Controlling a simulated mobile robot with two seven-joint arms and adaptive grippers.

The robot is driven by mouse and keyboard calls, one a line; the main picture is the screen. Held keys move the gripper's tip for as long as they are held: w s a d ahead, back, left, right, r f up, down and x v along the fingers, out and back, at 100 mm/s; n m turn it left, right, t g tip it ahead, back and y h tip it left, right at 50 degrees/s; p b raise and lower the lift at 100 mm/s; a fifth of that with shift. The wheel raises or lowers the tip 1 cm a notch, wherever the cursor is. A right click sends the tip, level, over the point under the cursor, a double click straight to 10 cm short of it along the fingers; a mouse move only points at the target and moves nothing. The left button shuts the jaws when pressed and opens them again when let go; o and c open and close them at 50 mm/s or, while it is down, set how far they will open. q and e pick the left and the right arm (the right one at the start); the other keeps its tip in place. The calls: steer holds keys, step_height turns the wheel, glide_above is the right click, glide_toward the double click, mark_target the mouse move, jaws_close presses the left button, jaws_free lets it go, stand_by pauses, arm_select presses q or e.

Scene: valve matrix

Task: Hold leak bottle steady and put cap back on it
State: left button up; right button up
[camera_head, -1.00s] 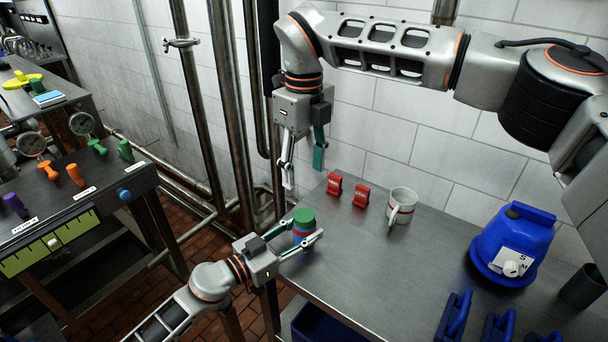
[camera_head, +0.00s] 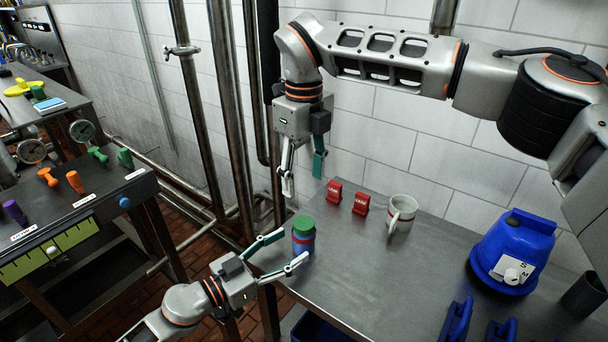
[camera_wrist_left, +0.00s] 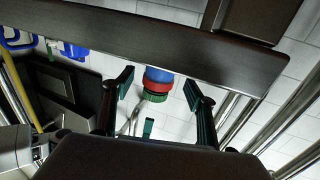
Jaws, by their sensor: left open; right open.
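The leak bottle (camera_head: 303,241), blue with a red band, stands upright at the left edge of the steel table. A green cap (camera_head: 303,223) sits on its top. My left gripper (camera_head: 291,248) is open, with its fingertips close to the bottle and apart from it. In the left wrist view the bottle (camera_wrist_left: 158,76) and green cap (camera_wrist_left: 154,97) appear upside down between the spread fingers. My right gripper (camera_head: 302,175) is open and empty, pointing down above and behind the bottle.
On the steel table (camera_head: 365,275) stand two red blocks (camera_head: 347,197), a white mug (camera_head: 401,214) and a blue container (camera_head: 512,252). Blue holders (camera_head: 457,318) line the front right. Pipes and a tiled wall are behind. The table's middle is clear.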

arm_select(q)
steer(key=v, duration=0.6)
steer(key=shift+s+a, duration=0.2)
steer(key=shift+a, duration=0.05)
